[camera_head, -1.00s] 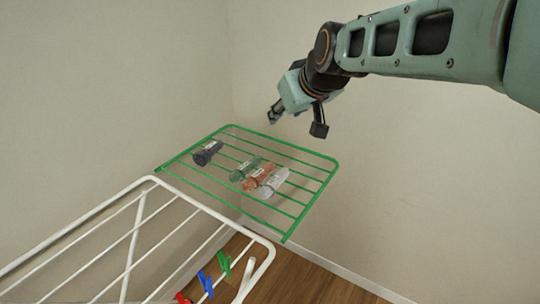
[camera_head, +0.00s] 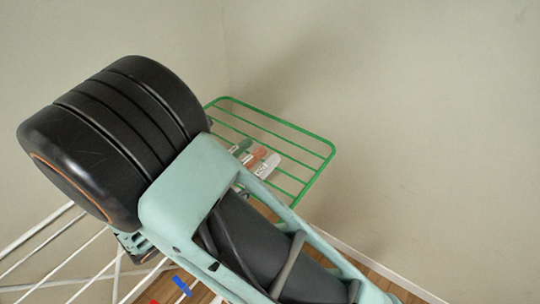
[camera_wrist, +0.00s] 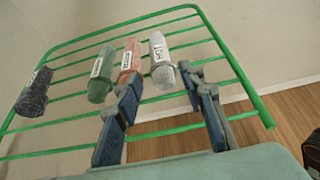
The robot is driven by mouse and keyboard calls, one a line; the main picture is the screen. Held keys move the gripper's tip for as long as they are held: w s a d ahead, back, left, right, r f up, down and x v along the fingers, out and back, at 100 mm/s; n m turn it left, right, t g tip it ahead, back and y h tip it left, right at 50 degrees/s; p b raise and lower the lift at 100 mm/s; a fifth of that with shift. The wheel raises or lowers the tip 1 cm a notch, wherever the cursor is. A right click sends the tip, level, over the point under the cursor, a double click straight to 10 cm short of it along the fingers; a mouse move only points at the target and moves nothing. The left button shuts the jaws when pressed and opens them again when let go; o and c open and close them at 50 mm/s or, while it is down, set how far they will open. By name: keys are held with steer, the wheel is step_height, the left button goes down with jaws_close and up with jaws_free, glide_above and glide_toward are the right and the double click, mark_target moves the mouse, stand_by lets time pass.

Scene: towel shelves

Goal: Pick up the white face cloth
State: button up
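The white face cloth (camera_wrist: 161,60) is a rolled cylinder with a white label, lying on the green wire shelf (camera_wrist: 232,60). It also shows in the head view (camera_head: 268,165), partly hidden by my arm. My gripper (camera_wrist: 162,82) is open and empty in the wrist view. Its two blue-grey fingers point toward the shelf, one on each side of the white cloth's near end, which appears beyond the fingertips. Whether a finger touches the cloth or its neighbour cannot be told. My gripper is hidden behind my arm in the head view.
An orange rolled cloth (camera_wrist: 131,58) lies close left of the white one, then a green roll (camera_wrist: 101,75). A dark roll (camera_wrist: 34,94) is farther left. A white drying rack (camera_head: 62,250) with coloured pegs stands in front. Walls are behind the shelf.

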mark_target(260, 171)
steer(key=x, duration=0.5)
steer(key=p+x, duration=0.1)
steer(key=x, duration=0.4)
steer(key=shift+w+d, duration=0.2)
steer(key=shift+r, duration=0.1)
steer(key=c, duration=0.9)
steer(key=shift+o, duration=0.2)
steer(key=shift+r, duration=0.1)
